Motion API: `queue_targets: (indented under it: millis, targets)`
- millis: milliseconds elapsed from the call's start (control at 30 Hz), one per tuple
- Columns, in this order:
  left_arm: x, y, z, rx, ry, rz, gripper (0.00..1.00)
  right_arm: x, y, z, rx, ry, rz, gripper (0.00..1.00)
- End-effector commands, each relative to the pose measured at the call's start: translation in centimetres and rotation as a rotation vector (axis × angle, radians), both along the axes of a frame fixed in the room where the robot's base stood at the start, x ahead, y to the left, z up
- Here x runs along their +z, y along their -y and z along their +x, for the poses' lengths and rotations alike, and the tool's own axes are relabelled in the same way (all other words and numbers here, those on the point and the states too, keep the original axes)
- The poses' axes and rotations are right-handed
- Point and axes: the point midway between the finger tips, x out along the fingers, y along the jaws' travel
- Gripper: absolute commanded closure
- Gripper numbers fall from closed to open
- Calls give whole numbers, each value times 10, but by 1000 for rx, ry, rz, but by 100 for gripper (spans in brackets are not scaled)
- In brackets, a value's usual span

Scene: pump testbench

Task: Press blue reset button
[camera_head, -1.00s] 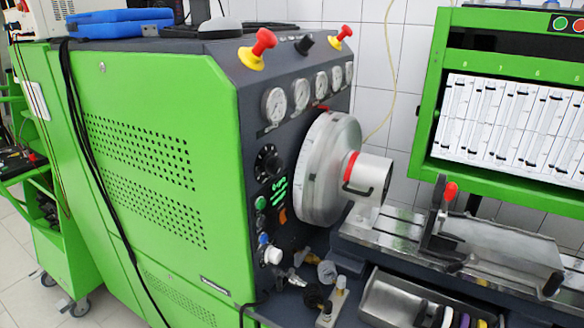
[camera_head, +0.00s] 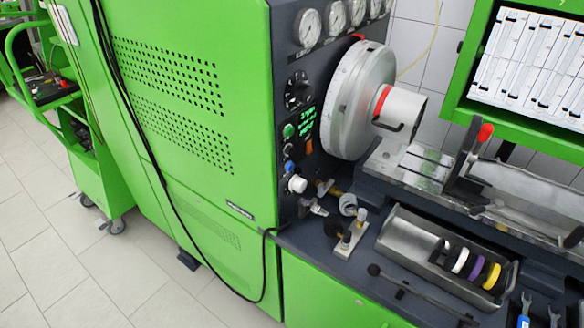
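The blue reset button (camera_head: 289,166) is a small round knob on the dark front panel of the green test bench (camera_head: 180,130). It sits below a green button (camera_head: 289,131) and just above a white knob (camera_head: 297,184). Nothing covers the blue button. Neither of my grippers shows in the head view.
A large metal disc (camera_head: 350,100) with a white cylinder juts out right of the panel. Fittings (camera_head: 345,230) and a metal tray (camera_head: 440,250) with coloured rings lie on the bench ledge below. A black cable (camera_head: 160,180) hangs down the green side. Floor is free at lower left.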

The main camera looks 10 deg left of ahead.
Motion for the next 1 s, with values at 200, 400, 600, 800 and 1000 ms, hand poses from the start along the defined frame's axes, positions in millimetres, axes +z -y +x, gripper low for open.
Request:
queue_targets:
  millis: [200,400,600,800,1000]
  targets:
    - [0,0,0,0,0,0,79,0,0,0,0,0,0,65]
    - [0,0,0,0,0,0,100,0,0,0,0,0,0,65]
    - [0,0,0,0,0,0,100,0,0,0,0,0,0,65]
    - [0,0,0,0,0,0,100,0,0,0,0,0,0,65]
    - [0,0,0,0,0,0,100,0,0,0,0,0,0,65]
